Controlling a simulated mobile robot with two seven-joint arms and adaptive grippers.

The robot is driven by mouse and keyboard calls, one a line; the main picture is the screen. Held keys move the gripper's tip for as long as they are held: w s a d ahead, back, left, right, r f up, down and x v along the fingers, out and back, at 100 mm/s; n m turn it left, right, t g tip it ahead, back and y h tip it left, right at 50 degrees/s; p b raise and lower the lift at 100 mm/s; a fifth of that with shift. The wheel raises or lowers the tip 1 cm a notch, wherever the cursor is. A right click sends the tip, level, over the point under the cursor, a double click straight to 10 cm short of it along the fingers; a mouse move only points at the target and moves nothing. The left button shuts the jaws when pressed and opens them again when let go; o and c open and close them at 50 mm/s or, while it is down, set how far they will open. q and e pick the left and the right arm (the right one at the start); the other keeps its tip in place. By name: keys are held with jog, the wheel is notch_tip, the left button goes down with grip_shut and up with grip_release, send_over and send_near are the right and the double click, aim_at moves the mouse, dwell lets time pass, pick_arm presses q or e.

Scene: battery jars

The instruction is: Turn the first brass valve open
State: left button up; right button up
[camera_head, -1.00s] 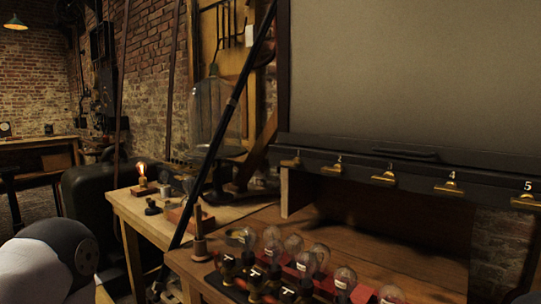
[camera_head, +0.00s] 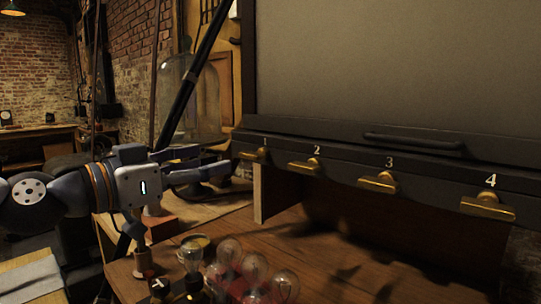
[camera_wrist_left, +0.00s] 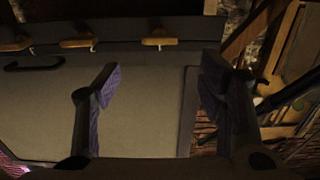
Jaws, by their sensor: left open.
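The first brass valve (camera_head: 254,155), under the number 1, is a small horizontal brass lever at the left end of the dark rail. My left gripper (camera_head: 216,161) is open and empty, just left of this valve, its fingers pointing at it with a small gap in the picture. The left wrist view, upside down, shows the two spread fingers (camera_wrist_left: 160,72) with nothing between them but the panel; the rightmost brass lever (camera_wrist_left: 160,41) there appears to be the first valve. My right gripper is not in view.
More brass valves, numbered 2 (camera_head: 304,167), 3 (camera_head: 378,182) and 4 (camera_head: 488,205), line the rail to the right. A dark handle (camera_head: 414,142) sits above them. Glass bulbs (camera_head: 228,250) stand on the bench below. A glass jar (camera_head: 190,100) stands behind my gripper.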

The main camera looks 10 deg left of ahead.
aim_at(247, 156)
pick_arm(q)
jog(key=b+x, duration=0.1)
jog(key=x, duration=0.4)
jog(key=b+x, duration=0.1)
jog(key=x, duration=0.4)
jog(key=shift+f, duration=0.2)
jog(key=shift+w+d+r, duration=0.15)
jog(key=shift+w+d, duration=0.2)
jog(key=shift+w, duration=0.1)
jog(key=c, duration=1.2)
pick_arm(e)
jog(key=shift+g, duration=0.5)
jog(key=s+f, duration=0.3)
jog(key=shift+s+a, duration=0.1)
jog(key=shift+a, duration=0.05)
